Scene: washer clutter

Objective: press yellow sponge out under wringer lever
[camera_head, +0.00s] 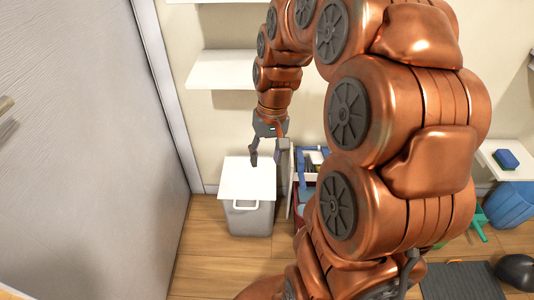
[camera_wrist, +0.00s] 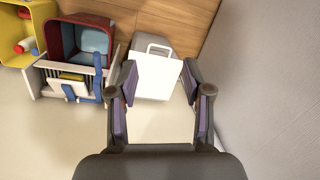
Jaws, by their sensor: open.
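My gripper (camera_head: 267,152) is open and empty, above the white-lidded grey bin in the head view. In the wrist view its two fingers (camera_wrist: 159,76) stand wide apart, with the bin's white lid showing between them. The wringer (camera_wrist: 42,66), a white slatted frame, sits at the front of a red bucket (camera_wrist: 83,25), left of the fingers. A blue lever (camera_wrist: 98,80) stands on its right side. A pale yellow slab, apparently the yellow sponge (camera_wrist: 72,77), lies in the wringer. In the head view my arm partly hides the wringer and its blue lever (camera_head: 301,165).
The grey bin (camera_head: 249,218) stands beside the red bucket. A yellow container (camera_wrist: 40,12) is at the wrist view's top left. White shelves (camera_head: 222,69) are on the wall behind. At right are a blue sponge (camera_head: 506,159), a blue bucket (camera_head: 512,207) and a green dustpan (camera_head: 479,224).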

